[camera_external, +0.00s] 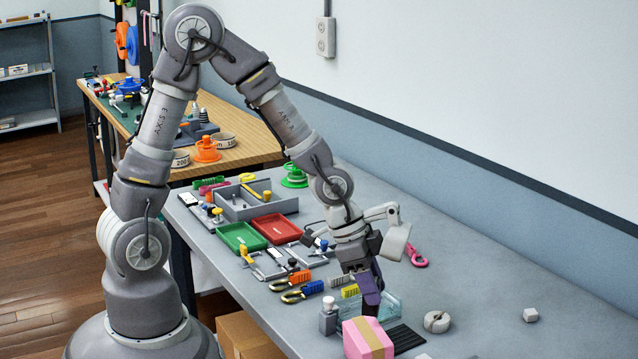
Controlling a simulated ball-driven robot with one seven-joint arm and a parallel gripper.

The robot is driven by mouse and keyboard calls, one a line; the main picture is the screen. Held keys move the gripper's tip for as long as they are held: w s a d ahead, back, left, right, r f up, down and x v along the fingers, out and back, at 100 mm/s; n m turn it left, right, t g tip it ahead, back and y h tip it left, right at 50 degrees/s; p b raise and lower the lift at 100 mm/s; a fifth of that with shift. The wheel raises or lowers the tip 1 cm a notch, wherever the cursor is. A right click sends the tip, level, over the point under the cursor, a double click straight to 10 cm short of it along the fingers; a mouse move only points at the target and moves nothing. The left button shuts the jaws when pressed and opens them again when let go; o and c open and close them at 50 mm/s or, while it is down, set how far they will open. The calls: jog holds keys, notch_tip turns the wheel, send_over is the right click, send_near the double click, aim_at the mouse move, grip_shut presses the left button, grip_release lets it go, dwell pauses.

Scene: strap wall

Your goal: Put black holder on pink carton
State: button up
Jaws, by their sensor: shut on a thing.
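The pink carton (359,343) with a tan band stands on the grey bench near the bottom of the view. My gripper (371,299) points down just behind and above the carton. It is shut on a dark purple-black piece (369,289), which may be the black holder; its outline merges with the jaws. I cannot tell whether this piece touches the carton. A flat black ribbed piece (403,338) lies on the bench just right of the carton.
A clear container (388,306) stands close behind the carton, and a grey bottle (328,316) to its left. A round grey puck (437,321) and a small white block (530,314) lie to the right. Red (277,229) and green trays (243,237) sit further back. The bench's right side is mostly clear.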

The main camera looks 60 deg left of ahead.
jog(key=shift+f+b, duration=0.6)
jog(key=shift+f, duration=1.1)
jog(key=shift+f+b, duration=0.4)
jog(key=shift+f, duration=0.1)
jog(key=o, duration=1.1)
jog(key=shift+r, duration=0.1)
jog(key=shift+r+p, duration=0.3)
jog(key=shift+p, duration=0.05)
jog(key=p+v, duration=0.7)
jog(key=v, duration=0.5)
jog(key=shift+r, duration=0.15)
